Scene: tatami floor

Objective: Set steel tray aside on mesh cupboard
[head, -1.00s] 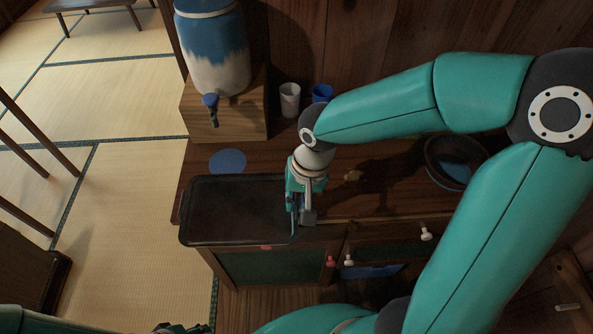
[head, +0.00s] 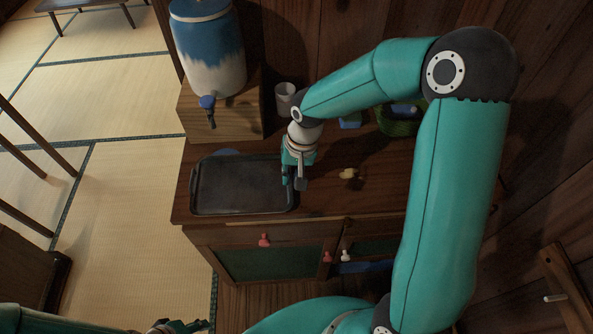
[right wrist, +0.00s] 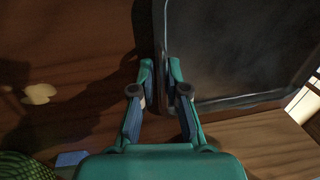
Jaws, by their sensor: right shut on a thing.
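The dark steel tray (head: 240,185) is level at the left end of the wooden top of the mesh cupboard (head: 335,203). I cannot tell whether it rests on the top or hangs just above it. My right gripper (head: 292,186) is shut on the tray's right rim. In the right wrist view the fingers (right wrist: 160,75) pinch the rim of the tray (right wrist: 235,50), with the wooden top around it. My left gripper (head: 182,327) shows only partly at the bottom edge; its fingers are unclear.
A blue-and-white dispenser (head: 208,50) on a wooden box (head: 235,112) stands behind the tray. A blue disc (head: 226,152) is mostly hidden by the tray. A white cup (head: 285,97), a small yellowish piece (head: 349,173) and a green basket (head: 398,125) are behind or right.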

